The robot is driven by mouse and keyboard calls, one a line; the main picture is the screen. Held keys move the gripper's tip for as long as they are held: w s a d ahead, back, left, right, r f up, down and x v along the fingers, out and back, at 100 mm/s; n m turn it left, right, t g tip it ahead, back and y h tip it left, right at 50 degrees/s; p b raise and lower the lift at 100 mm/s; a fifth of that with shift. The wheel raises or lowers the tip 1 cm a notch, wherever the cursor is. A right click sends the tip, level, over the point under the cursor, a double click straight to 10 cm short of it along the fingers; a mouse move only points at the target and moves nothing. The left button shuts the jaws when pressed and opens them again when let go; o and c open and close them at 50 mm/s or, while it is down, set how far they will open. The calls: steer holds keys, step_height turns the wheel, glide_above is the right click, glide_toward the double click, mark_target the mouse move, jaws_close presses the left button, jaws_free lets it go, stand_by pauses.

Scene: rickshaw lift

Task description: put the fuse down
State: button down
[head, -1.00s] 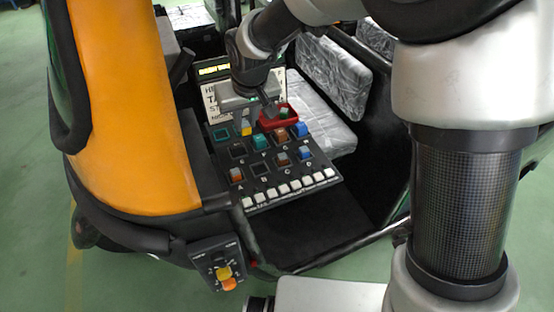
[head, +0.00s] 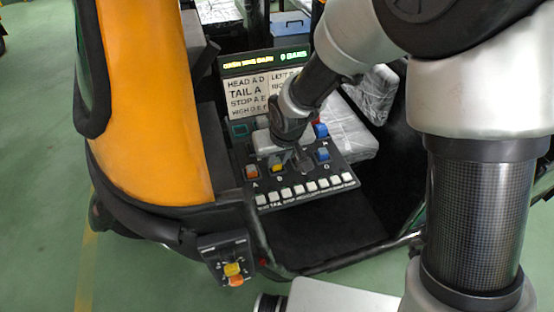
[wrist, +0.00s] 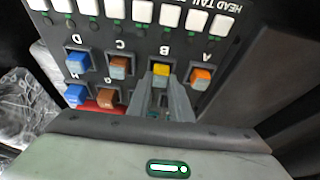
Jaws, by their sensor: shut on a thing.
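The yellow fuse (wrist: 161,70) is between my gripper's fingertips (wrist: 161,85), at the socket marked B in the near row of the black fuse panel (wrist: 135,47). In the head view the yellow fuse (head: 276,164) shows beside my gripper (head: 287,166), low over the panel. My gripper is shut on it. I cannot tell how deep the fuse sits in the socket. An orange fuse (wrist: 201,77) is at A, a brown one (wrist: 117,66) at C and a blue one (wrist: 77,64) at D. My gripper hides part of the far row.
White switches (wrist: 143,11) line the panel's near edge. A red tray (wrist: 103,106) shows partly beyond the far row. A lettered board (head: 247,92) with a lit display (head: 292,56) stands behind. The orange body (head: 148,110) rises at left; silver-wrapped seats (head: 345,120) are right.

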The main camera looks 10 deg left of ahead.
steer(key=shift+f, duration=0.2)
steer(key=shift+f, duration=0.15)
steer(key=c, duration=1.6)
jaws_free()
steer(key=shift+r, duration=0.6)
steer(key=s+d+r+m+t+p, duration=0.1)
steer(key=s+d+r, duration=0.1)
steer(key=d+r, duration=0.45)
steer(key=s+d+r+m+p, duration=0.1)
steer(key=s+d+r, duration=0.25)
steer(key=r, duration=0.65)
steer(key=s+d+r+m, duration=0.1)
steer(key=s+d+r, duration=0.1)
steer(key=s+d, duration=0.2)
steer(key=s+d+r+m+h, duration=0.1)
steer(key=s+d+r+m, duration=0.1)
steer(key=s+d, duration=0.2)
steer(key=s+d+r+m+h, duration=0.1)
steer(key=s+d+r, duration=0.2)
steer(key=d, duration=0.6)
steer(key=shift+s+d+t, duration=0.1)
steer(key=shift+s+t, duration=0.3)
steer(key=shift+s, duration=0.05)
